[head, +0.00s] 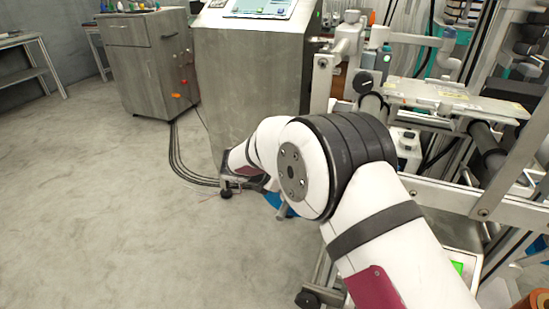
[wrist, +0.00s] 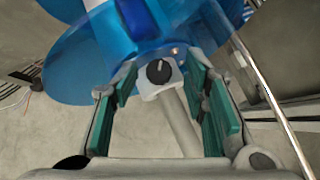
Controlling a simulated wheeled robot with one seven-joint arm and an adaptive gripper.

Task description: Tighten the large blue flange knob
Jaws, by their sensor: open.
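In the wrist view, a large translucent blue flange (wrist: 80,68) fills the upper part, with a darker blue hub (wrist: 139,18) at the top. A small round black knob (wrist: 158,71) with a white pointer mark sits on a pale grey block (wrist: 160,90) in front of the blue discs. My gripper (wrist: 163,78) is open, its green-padded fingers on either side of the knob and block with gaps visible. In the head view only slivers of the blue flange (head: 278,206) show behind my arm, which hides the gripper and this knob.
A grey rod (wrist: 181,125) runs down from the block between my fingers. A metal cabinet (head: 250,75) stands behind my arm. The machine frame (head: 480,205) with rollers fills the right. Cables (head: 182,160) lie on the floor; the floor at left is clear.

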